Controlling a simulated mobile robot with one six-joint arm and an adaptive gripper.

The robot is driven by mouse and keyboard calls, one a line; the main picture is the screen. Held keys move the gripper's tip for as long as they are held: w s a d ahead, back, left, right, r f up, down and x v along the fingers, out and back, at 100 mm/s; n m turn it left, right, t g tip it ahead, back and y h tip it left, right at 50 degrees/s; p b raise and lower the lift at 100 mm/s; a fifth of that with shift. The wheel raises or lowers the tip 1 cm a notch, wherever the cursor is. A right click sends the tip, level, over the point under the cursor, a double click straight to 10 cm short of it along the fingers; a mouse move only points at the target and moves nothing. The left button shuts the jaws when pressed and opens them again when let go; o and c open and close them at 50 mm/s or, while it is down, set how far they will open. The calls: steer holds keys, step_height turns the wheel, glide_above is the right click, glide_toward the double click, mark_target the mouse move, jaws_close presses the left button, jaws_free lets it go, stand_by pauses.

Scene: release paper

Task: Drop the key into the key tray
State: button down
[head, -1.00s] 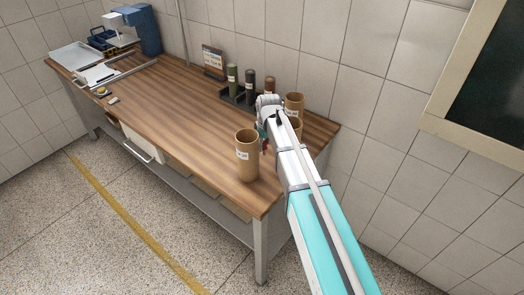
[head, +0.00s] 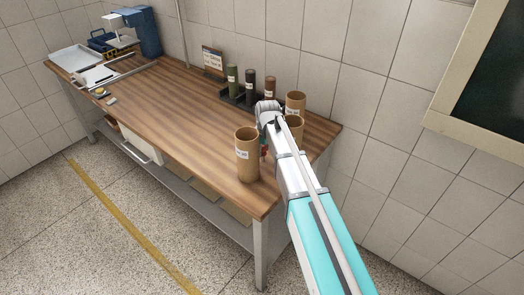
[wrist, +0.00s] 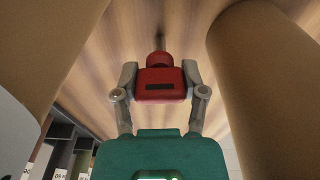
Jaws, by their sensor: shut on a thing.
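My gripper (wrist: 160,78) is shut on a red block-like thing with a dark slot and a round knob, taken to be the key (wrist: 160,92). Its metal shaft points away over the wood. In the head view a bit of red (head: 263,151) shows below my wrist, between the brown tubes; the fingers are mostly hidden there. The key is held among the tubes, and its height above the table is hard to tell. No tray is clearly marked as the key tray; a pale shallow tray (head: 72,58) lies at the far left end of the table.
A cardboard tube (head: 247,158) stands left of my gripper, and two more (head: 295,103) stand behind and right. A dark rack (head: 236,97) holds several bottles by the wall. The middle of the wooden table (head: 175,110) is clear. A blue machine (head: 143,32) stands far left.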

steer(key=shift+f, duration=0.2)
steer(key=shift+c, duration=0.8)
jaws_free()
steer(key=shift+r, duration=0.1)
steer(key=shift+r, duration=0.1)
step_height(320, 180, up, 12)
steer(key=p, duration=1.2)
steer(key=shift+s+d, duration=0.4)
steer(key=shift+d, duration=0.05)
